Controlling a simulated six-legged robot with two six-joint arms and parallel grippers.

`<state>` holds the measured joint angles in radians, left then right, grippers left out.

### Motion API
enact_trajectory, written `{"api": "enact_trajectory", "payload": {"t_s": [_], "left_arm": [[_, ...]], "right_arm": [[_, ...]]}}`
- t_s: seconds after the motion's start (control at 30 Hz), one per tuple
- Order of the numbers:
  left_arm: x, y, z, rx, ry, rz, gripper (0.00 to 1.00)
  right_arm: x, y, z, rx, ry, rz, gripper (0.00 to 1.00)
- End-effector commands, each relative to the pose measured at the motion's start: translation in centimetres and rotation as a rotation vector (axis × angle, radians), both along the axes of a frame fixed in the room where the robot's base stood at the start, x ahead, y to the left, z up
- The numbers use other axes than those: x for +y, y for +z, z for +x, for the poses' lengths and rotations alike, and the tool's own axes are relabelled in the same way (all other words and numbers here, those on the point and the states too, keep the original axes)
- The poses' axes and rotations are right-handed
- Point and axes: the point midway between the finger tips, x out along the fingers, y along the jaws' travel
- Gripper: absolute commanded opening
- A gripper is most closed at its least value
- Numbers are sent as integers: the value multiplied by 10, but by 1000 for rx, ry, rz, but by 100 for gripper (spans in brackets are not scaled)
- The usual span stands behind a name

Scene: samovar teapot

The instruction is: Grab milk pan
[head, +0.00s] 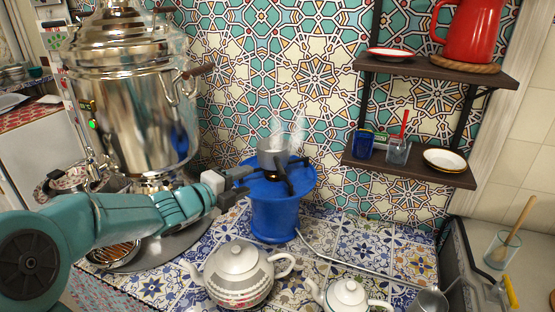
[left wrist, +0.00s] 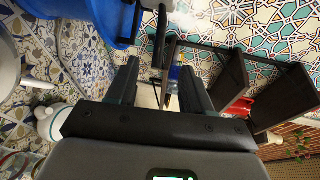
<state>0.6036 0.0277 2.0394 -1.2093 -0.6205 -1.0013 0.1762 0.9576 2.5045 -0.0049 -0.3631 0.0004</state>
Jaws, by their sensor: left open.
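The milk pan (head: 271,147) is a small shiny metal pan on top of a blue round burner (head: 274,212), with steam above it. A dark piece near its base may be its handle or part of the burner's support; I cannot tell which. My left gripper (head: 241,183) is open and empty at the left side of the burner, close to the pan. In the left wrist view the two fingers stand apart (left wrist: 158,75), with a dark bar just beyond them and the blue burner (left wrist: 85,18) at upper left. My right gripper is in no view.
A large samovar (head: 135,110) stands at left behind my arm. A patterned teapot (head: 238,275) and a white teapot (head: 346,298) stand in front on the tiled counter. A shelf (head: 410,165) with a blue glass hangs at right. A hose (head: 335,262) runs from the burner.

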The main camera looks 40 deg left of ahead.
Motion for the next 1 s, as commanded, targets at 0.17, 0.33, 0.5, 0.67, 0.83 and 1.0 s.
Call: {"api": "enact_trajectory", "payload": {"t_s": [0.17, 0.33, 0.5, 0.67, 0.83, 1.0], "left_arm": [[-4, -8, 38, 4, -4, -4, 50], [-7, -15, 73, 3, -2, -2, 50], [-8, -19, 92, 1, -2, -1, 50], [-10, -19, 108, 2, -3, -3, 50], [-12, -23, 137, 3, -1, -2, 50], [-12, -26, 149, 1, -1, -1, 50]], "right_arm": [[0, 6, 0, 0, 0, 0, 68], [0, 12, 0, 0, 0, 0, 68], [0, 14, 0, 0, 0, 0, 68], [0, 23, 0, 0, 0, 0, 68], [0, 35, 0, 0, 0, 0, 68], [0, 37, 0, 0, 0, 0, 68]]}}
